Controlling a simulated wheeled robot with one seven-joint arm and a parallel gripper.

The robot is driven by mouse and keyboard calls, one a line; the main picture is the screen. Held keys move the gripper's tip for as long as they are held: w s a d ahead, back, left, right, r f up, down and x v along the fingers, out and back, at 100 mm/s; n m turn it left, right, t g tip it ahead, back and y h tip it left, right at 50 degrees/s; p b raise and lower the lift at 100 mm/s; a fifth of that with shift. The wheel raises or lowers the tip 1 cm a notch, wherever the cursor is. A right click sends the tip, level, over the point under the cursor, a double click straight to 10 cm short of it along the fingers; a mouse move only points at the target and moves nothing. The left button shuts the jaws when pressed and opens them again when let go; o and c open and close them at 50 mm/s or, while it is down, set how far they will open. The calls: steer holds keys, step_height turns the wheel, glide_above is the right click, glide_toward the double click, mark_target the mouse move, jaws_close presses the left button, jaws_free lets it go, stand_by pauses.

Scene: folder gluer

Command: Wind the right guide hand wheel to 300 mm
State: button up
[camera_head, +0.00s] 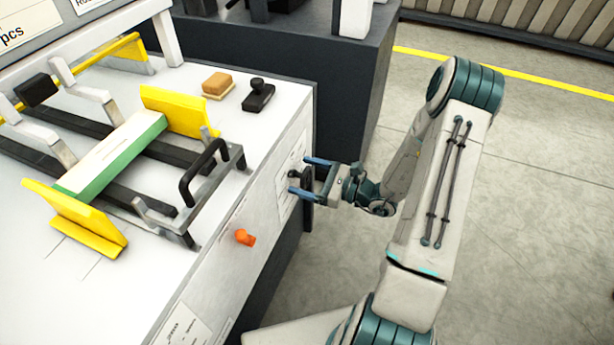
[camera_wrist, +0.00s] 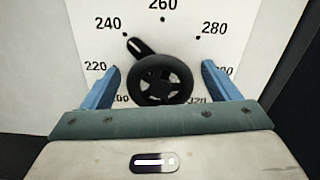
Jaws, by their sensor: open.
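The right guide hand wheel (camera_wrist: 162,92) is a black spoked wheel on a white dial plate (camera_wrist: 185,38). Printed marks of 220, 240, 260 and 280 read clearly; the 300 mark at the right is mostly hidden by a finger. A black pointer with a white line (camera_wrist: 140,48) sticks out up and left, between 240 and 260, seemingly nearer 240. My gripper (camera_wrist: 160,69) is open, one blue finger on each side of the wheel, with visible gaps. In the head view my gripper (camera_head: 307,177) is at the machine's side panel, its fingers straddling the dark wheel.
An orange knob (camera_head: 245,238) sticks out of the same panel, nearer the front. On the machine top (camera_head: 222,125) are yellow guides (camera_head: 180,110), a green-edged stack (camera_head: 115,155), a sponge-like block (camera_head: 217,84) and a black stamp-like object (camera_head: 258,94). Floor to the right is clear.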

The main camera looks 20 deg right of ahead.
steer(key=c, duration=1)
steer(key=shift+o, duration=0.2)
steer(key=shift+r+p, duration=0.1)
steer(key=shift+p, duration=0.2)
